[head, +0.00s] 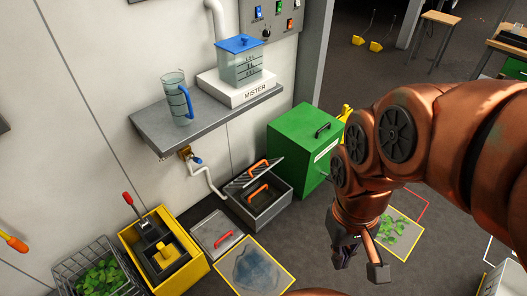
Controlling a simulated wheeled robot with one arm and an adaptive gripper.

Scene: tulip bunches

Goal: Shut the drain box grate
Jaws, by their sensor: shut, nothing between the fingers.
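The drain box (268,215) is a dark grey box on the floor by the wall, where a white pipe runs down to it. A dark panel with an orange handle (252,171), apparently its grate, stands raised and tilted at the back of the box. A second orange handle (258,193) shows lower, within the box opening. My gripper (346,250) hangs to the right of the box, clear of it, over the floor. It is shut and empty. Its fingertips are small and dark, partly hard to make out.
A green box (297,150) stands right behind the drain box. A grey plate with a red handle (217,235) and a yellow-edged mat (254,268) lie in front. A yellow box (182,283) and wire basket stand left. A shelf (200,122) overhangs behind.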

